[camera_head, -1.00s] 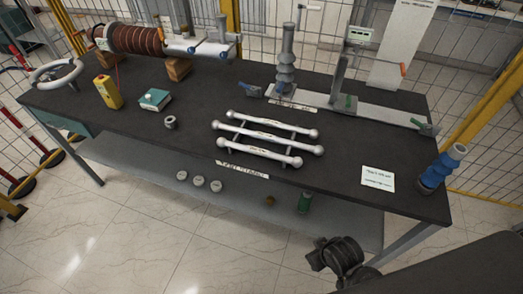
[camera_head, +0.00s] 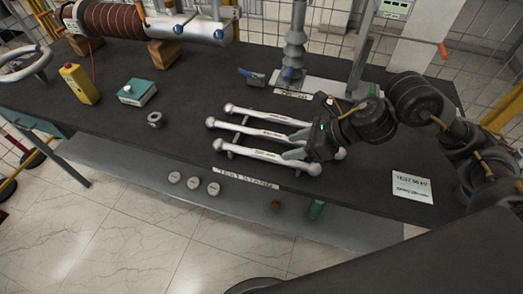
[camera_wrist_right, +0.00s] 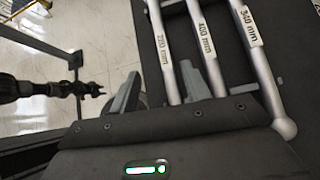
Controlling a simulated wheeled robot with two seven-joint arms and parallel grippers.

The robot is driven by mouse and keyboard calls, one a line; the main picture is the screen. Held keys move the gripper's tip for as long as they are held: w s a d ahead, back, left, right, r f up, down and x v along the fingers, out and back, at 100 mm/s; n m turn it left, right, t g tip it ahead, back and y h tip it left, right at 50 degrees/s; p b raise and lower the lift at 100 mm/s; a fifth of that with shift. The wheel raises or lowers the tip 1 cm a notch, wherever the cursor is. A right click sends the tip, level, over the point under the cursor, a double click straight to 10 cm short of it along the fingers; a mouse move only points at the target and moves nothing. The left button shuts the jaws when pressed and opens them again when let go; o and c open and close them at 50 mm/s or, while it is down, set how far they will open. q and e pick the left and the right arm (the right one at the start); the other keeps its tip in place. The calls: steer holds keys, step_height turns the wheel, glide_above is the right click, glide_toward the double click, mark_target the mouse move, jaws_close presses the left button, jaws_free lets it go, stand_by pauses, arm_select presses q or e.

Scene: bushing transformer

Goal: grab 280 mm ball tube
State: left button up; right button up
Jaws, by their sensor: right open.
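Three white ball-ended tubes lie side by side on a rack on the dark table. In the right wrist view their labels read 340 mm (camera_wrist_right: 255,45), 400 mm (camera_wrist_right: 206,45) and, less sharply, 280 mm (camera_wrist_right: 165,55). The 280 mm tube is the front one (camera_head: 255,153) in the head view. My right gripper (camera_head: 293,146) is open over the right part of the tubes. In the right wrist view its fingers (camera_wrist_right: 160,92) stand on either side of the 280 mm tube; contact cannot be told. The gripper hides parts of the tubes' right ends.
A post with ribbed discs (camera_head: 294,45) stands behind the rack. A nut-like ring (camera_head: 155,119), a teal box (camera_head: 137,92) and a yellow box (camera_head: 79,83) are to the left. A paper sign (camera_head: 411,187) lies at the right.

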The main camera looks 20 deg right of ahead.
mark_target(270, 155)
steer(key=shift+d+n, duration=0.3)
steer(key=shift+d, duration=0.25)
steer(key=shift+f, duration=0.1)
steer(key=x, duration=0.4)
steer(key=shift+a+f, duration=0.25)
steer(key=shift+w+a+f, duration=0.25)
steer(key=shift+f, duration=0.05)
steer(key=p+x, duration=0.1)
steer(key=x, duration=0.4)
steer(key=shift+d+f, duration=0.1)
steer(key=shift+f, duration=0.1)
arm_select(q)
steer(key=shift+s+r, duration=0.3)
steer(key=shift+r, duration=0.3)
steer(key=shift+s, duration=0.1)
arm_select(e)
jaws_close()
